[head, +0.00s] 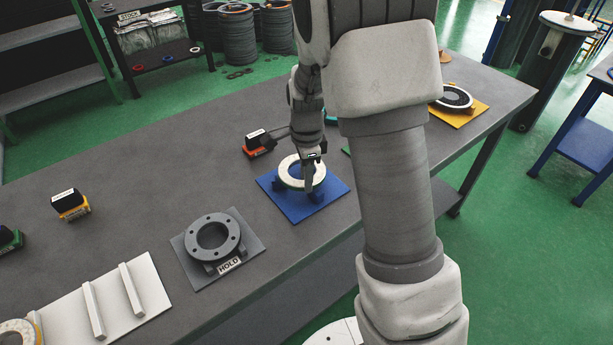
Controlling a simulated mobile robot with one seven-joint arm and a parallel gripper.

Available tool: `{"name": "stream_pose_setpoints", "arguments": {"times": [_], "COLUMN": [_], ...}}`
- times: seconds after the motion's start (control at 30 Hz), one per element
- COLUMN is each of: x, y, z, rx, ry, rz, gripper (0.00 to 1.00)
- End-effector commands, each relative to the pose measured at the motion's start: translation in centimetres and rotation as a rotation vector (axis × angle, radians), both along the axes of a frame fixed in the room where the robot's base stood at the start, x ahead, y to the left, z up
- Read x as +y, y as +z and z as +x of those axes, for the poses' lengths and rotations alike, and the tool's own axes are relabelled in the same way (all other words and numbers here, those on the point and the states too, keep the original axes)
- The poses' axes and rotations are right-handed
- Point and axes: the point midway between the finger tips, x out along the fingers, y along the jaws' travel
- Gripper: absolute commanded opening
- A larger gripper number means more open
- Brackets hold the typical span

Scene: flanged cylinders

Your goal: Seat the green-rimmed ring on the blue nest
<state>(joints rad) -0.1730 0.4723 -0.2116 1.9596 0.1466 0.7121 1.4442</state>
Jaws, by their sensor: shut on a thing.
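The green-rimmed ring (284,174) has a pale top face and a green edge, and it is over the middle of the blue nest (332,188). My gripper (309,178) points down at the ring's right side and is shut on its wall. The ring looks about level. The fingers hide part of the ring and nest, so I cannot tell whether the ring rests on the nest or hangs just above it.
A grey nest marked HOLD (213,240) bears a grey flanged ring to the left. A white plate with two bars (118,303) lies further left. A red-and-black device (258,143) stands behind the blue nest. A yellow plate (474,112) bears a dark ring at right.

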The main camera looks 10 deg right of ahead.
Motion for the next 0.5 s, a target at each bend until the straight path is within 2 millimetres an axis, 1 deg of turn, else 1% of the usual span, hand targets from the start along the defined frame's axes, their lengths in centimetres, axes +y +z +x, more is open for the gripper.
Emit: {"name": "stream_pose_setpoints", "arguments": {"times": [0.5], "x": [0.0], "y": [-0.41], "z": [0.12], "rx": [-0.004], "ry": [0.0], "rz": [0.0], "gripper": [0.0]}}
